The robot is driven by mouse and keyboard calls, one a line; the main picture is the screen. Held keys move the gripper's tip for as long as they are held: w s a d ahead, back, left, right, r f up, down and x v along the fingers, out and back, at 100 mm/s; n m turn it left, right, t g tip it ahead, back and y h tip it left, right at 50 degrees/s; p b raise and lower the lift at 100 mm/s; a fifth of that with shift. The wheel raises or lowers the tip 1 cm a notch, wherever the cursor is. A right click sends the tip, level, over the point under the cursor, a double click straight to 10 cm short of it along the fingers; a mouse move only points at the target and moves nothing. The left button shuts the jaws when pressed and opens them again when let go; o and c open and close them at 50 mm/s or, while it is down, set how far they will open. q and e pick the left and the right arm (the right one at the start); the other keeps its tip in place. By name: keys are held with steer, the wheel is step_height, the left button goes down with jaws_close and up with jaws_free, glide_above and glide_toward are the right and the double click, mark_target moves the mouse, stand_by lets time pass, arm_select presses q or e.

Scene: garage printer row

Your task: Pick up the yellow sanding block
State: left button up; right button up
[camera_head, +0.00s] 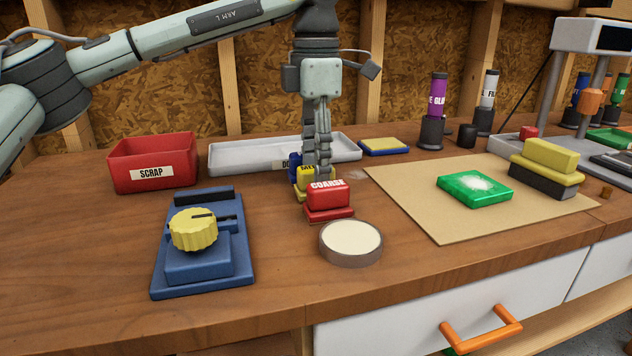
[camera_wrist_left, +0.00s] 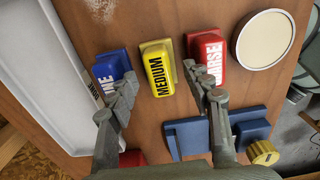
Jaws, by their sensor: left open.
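The yellow sanding block, labelled MEDIUM (camera_wrist_left: 158,72), stands on the bench between a blue block (camera_wrist_left: 112,68) and a red block labelled COARSE (camera_wrist_left: 208,58). In the head view the yellow block (camera_head: 302,177) is partly hidden behind my left gripper and the red block (camera_head: 329,196). My left gripper (camera_head: 321,172) points down over the row. In the left wrist view its open fingers (camera_wrist_left: 160,76) appear on either side of the yellow block, one over the blue block's edge, one over the red block. I cannot tell whether they touch anything. My right gripper is not in view.
A round cream disc (camera_head: 350,240) lies in front of the red block. A blue fixture with a yellow knob (camera_head: 193,229) and a red SCRAP bin (camera_head: 153,162) stand left. A pale tray (camera_head: 235,158) lies behind. A brown sheet (camera_head: 440,218) covers bench to the right.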

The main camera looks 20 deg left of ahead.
arm_select(q)
steer(key=shift+c, duration=0.5)
steer(key=shift+c, duration=1.2)
jaws_close()
steer(key=shift+r, duration=0.1)
